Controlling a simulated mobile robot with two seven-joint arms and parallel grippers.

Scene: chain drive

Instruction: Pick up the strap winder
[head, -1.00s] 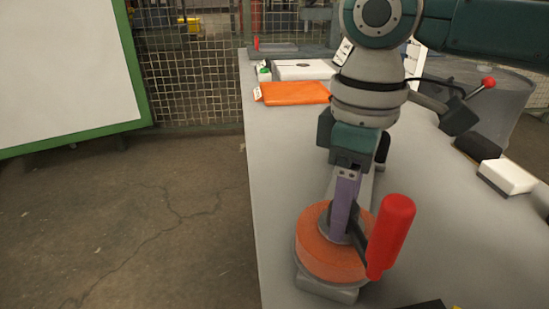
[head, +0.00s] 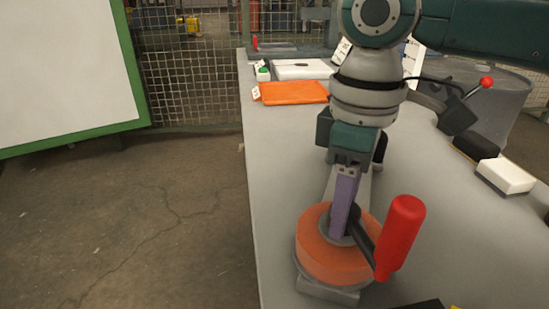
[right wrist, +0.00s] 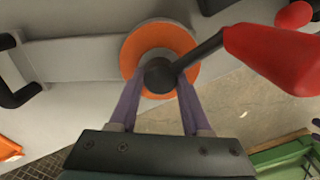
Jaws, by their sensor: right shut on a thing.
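The strap winder stands on the grey table near its left edge, with an orange reel (head: 325,258), a grey base (head: 325,292) and a red crank handle (head: 400,238) on a dark arm. My right gripper (head: 350,222) points down at the reel's centre, its purple fingers closed around the dark hub. In the right wrist view the fingers (right wrist: 159,88) lie on both sides of the hub (right wrist: 158,74), with the orange reel (right wrist: 131,50) behind. The red handle (right wrist: 275,55) sticks out to the right there. My left gripper is not in view.
An orange folded item (head: 293,92) and a white tray (head: 300,70) lie farther back on the table (head: 285,150). A white block (head: 505,176) and a black block (head: 476,148) sit at right. A green-framed white board (head: 65,70) stands left. The table's left edge is close.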

